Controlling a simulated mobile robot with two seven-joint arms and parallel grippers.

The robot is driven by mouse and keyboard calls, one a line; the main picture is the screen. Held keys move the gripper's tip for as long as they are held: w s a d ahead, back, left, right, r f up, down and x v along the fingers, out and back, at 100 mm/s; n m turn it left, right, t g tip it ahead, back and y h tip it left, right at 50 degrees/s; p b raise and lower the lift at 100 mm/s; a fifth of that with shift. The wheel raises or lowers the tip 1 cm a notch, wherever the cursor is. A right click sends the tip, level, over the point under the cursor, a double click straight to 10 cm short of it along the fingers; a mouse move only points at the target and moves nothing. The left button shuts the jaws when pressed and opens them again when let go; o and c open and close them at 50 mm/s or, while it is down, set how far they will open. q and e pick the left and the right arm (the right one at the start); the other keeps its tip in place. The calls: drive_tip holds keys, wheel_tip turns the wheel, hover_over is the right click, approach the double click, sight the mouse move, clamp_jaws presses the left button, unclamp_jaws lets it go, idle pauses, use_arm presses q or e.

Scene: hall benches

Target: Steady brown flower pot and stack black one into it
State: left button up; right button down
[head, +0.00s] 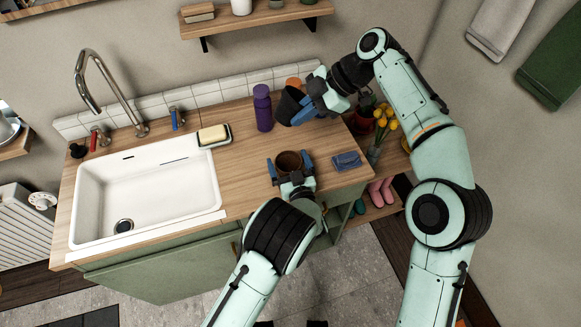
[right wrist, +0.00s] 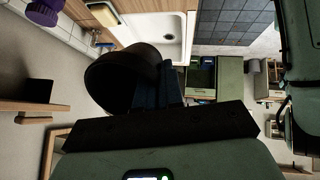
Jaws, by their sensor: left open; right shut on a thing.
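The brown flower pot (head: 289,163) stands on the wooden counter, right of the sink. My left gripper (head: 290,170) is open, with its blue fingers on either side of the brown pot. I cannot tell whether they touch it. The black flower pot (head: 290,104) is tilted and held by my right gripper (head: 306,106), which is shut on it behind the brown pot, near the back of the counter. In the right wrist view the black pot (right wrist: 122,78) fills the space in front of the fingers, its opening facing left.
A purple bottle (head: 263,108) stands just left of the black pot. An orange thing (head: 293,83) is behind it. A folded blue cloth (head: 347,160) lies right of the brown pot. The white sink (head: 145,195) and a soap dish (head: 214,136) are at left. Yellow flowers (head: 385,117) stand at right.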

use_arm(q)
drive_tip(key=c, duration=0.8)
use_arm(e)
drive_tip(key=shift+s+a+f+t+h, duration=0.1)
drive_tip(key=shift+a+f+t+h, duration=0.3)
drive_tip(key=shift+f+h, duration=1.75)
drive_tip(key=shift+s+a+f+t+h, duration=0.1)
drive_tip(key=shift+a+f+t+h, duration=0.25)
drive_tip(key=shift+f, duration=3.55)
drive_tip(key=shift+s+a+f+t+h, duration=0.15)
drive_tip(key=shift+f+t+h, duration=0.75)
drive_tip(key=shift+f, duration=2.1)
